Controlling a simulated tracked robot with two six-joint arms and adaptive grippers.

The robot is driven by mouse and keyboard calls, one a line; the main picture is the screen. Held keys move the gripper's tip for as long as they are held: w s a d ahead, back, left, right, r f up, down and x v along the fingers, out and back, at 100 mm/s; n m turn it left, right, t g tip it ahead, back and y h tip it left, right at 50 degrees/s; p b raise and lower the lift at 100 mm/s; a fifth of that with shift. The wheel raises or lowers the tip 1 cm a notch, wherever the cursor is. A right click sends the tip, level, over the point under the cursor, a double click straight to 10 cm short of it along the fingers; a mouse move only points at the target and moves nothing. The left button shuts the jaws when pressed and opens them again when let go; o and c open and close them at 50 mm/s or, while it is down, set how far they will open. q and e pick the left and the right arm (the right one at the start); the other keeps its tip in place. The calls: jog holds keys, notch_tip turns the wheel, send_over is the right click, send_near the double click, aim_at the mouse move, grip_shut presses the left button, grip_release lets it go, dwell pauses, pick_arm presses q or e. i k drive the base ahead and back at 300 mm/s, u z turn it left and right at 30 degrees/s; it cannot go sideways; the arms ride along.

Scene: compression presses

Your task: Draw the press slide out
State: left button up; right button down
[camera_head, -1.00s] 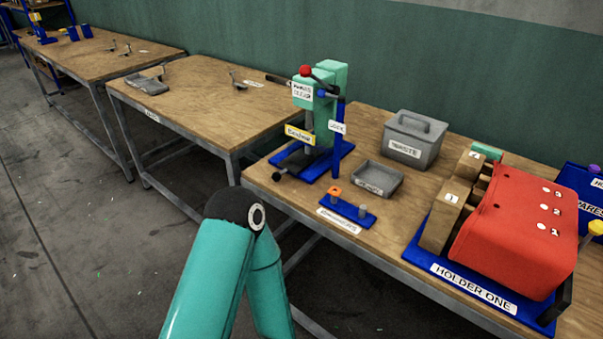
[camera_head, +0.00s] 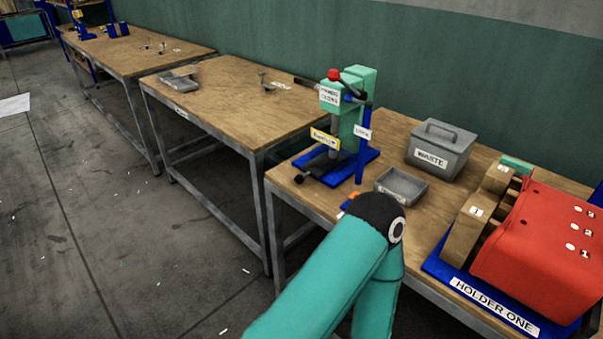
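The press (camera_head: 353,110) stands on a blue base (camera_head: 349,168) near the left end of the near bench. It has a teal body, a red knob on top and a yellow label on its front. A dark slide (camera_head: 321,164) lies low at its front, with a black knob (camera_head: 298,179) at the bench's front edge. How far the slide is out cannot be told. A teal arm of mine crosses the lower middle, its black-capped joint in front of the bench edge. Neither gripper shows.
A grey tray (camera_head: 401,187) and a lidded waste bin (camera_head: 440,150) stand right of the press. A red holder (camera_head: 535,245) marked HOLDER ONE fills the right. My arm hides part of the bench front. Another bench (camera_head: 235,103) stands left, with open floor before it.

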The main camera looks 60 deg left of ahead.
aim_at(322, 165)
jog(key=u, duration=0.15)
jog(key=k, duration=1.35)
jog(key=u, duration=0.65)
jog(key=i, duration=1.05)
jog(key=z, duration=0.05)
